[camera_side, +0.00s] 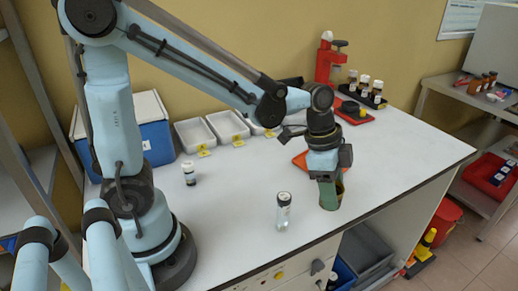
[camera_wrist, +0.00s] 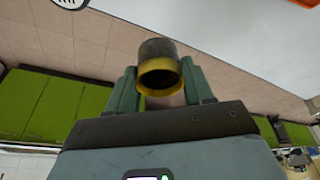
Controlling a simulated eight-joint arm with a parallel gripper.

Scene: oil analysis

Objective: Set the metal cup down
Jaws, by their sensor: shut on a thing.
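The metal cup (camera_wrist: 159,68) is dark grey outside with a brass-yellow rim and sits between the two green fingers in the wrist view. My gripper (camera_wrist: 160,85) is shut on it. In the side view my gripper (camera_side: 329,194) points down, low over the right front part of the white bench. Only a brownish edge of the cup (camera_side: 340,187) shows there, behind the fingers. I cannot tell whether the cup touches the bench.
A clear bottle with a black cap (camera_side: 283,212) stands left of my gripper. A small dark vial (camera_side: 189,173) stands further left. An orange tray (camera_side: 301,160) lies behind my gripper. White trays (camera_side: 228,126), a blue cooler (camera_side: 150,127) and a red stand (camera_side: 326,58) line the back.

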